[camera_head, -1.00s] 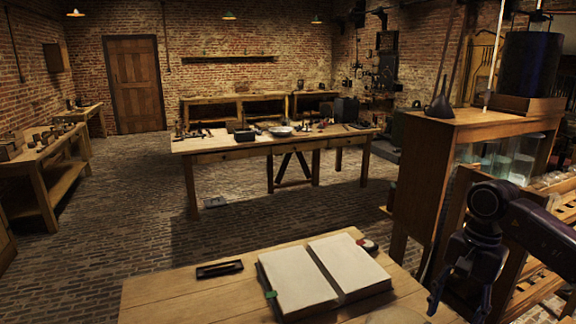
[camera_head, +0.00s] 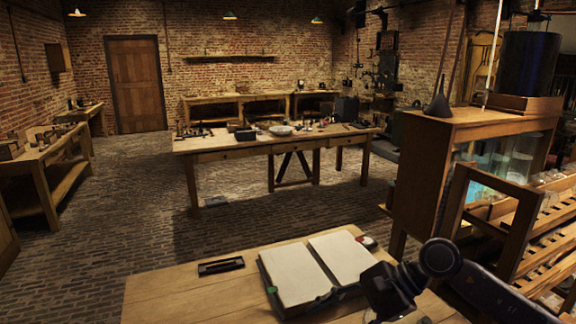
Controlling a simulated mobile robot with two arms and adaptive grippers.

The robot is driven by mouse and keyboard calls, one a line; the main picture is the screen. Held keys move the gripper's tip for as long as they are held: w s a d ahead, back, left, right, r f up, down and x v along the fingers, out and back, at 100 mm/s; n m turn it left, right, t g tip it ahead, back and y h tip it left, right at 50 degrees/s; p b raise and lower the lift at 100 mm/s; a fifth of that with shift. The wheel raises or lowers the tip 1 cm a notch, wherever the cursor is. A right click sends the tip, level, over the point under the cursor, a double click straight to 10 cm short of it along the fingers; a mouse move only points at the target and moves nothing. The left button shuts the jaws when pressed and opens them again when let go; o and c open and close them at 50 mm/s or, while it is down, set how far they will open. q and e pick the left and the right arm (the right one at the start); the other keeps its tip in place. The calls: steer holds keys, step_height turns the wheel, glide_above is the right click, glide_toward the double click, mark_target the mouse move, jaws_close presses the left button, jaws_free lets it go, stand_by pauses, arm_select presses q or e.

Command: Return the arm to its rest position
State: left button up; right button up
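My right arm comes in from the lower right. Its gripper (camera_head: 350,306) is over the right part of the near wooden table (camera_head: 190,290), in front of the open book's lower right corner. Its fingers look spread apart, with nothing visible between them, though the tips are dark and partly cut off by the lower edge. My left arm and gripper are not in view.
An open book (camera_head: 298,275) and a dark pen tray (camera_head: 221,266) lie on the near table. A wooden cabinet (camera_head: 432,185) with glass jars (camera_head: 515,160) and a slatted rack (camera_head: 550,245) stand at the right. The brick floor (camera_head: 120,235) at the left is clear.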

steer(key=s+a+r+m+t+y, duration=0.1)
steer(key=a+r+m+t+y, duration=0.2)
steer(key=a+r+m+y, duration=0.65)
step_height(320, 180, up, 5)
steer(key=w+m+t, duration=0.2)
steer(key=m+t, duration=0.4)
steer(key=m, duration=0.1)
steer(key=w+d+f+m+t+h, duration=0.35)
steer(key=d+m+t+h, duration=0.6)
steer(key=m, duration=0.85)
steer(key=s+d+f+m+g+h, duration=0.35)
steer(key=d+f+m+h, duration=0.55)
steer(key=f+m, duration=0.45)
steer(key=s+d+f+m+g, duration=0.2)
steer(key=s+f+m+g, duration=0.35)
steer(key=s+f, duration=0.65)
steer(key=s+d+f+m+g, duration=0.2)
steer(key=s+f+m+g, duration=0.35)
steer(key=s, duration=0.95)
step_height(320, 180, down, 30)
steer(key=s+n+g+b, duration=0.1)
steer(key=s+n+g, duration=0.1)
steer(key=s+d+f+g, duration=0.1)
steer(key=s+d+f, duration=0.2)
steer(key=s+f, duration=1.3)
steer(key=shift+s+g+h+b, duration=0.3)
steer(key=shift+s+h+b, duration=0.1)
steer(key=shift+s+b, duration=0.1)
